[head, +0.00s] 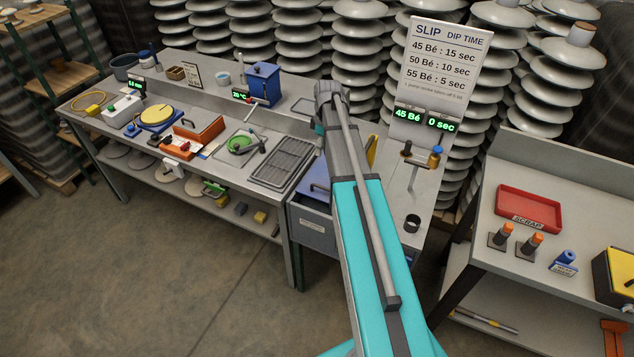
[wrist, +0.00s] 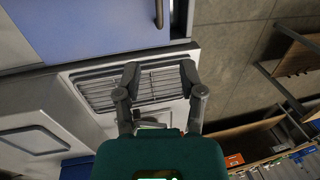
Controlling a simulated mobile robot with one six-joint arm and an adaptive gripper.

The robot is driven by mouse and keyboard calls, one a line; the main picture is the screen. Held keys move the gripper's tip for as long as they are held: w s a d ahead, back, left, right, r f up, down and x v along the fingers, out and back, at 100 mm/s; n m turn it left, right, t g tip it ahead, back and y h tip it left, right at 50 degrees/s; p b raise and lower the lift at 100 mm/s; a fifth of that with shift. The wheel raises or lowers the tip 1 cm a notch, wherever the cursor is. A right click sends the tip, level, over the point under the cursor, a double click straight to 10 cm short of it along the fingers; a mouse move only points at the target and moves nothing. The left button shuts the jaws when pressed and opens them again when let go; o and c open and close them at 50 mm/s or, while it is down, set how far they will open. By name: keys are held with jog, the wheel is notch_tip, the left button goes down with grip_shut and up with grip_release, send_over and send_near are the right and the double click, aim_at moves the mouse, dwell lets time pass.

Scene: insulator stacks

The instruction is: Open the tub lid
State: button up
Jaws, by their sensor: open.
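The grey tub (head: 311,222) stands at the right end of the long bench, with a label on its front. Its blue lid (head: 315,181) lies flat over it, partly hidden behind my arm. In the wrist view the blue lid (wrist: 90,28) fills the upper left, with a thin metal handle (wrist: 159,13) near its right end. My gripper (wrist: 159,80) is open and empty, its fingers apart over the slatted drain rack, below the lid in that picture. It is not clearly visible in the head view, and contact with the lid cannot be seen.
The slatted rack (head: 283,161) lies on the bench left of the tub, beside a green round item (head: 240,144). A dip-time sign (head: 443,60) stands behind. A side table with a red scrap tray (head: 528,208) is at right. The floor in front is clear.

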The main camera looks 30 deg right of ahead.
aim_at(318, 185)
jog(key=shift+f, duration=0.2)
jog(key=f+b, duration=0.4)
jog(key=s+a+f+b, duration=0.1)
jog(key=f+b, duration=0.3)
jog(key=b, duration=0.1)
jog(key=a+f+b, duration=0.1)
jog(key=f+b, duration=0.3)
jog(key=f, duration=0.1)
jog(key=shift+s, duration=0.3)
dwell(0.3)
grip_shut()
dwell(0.4)
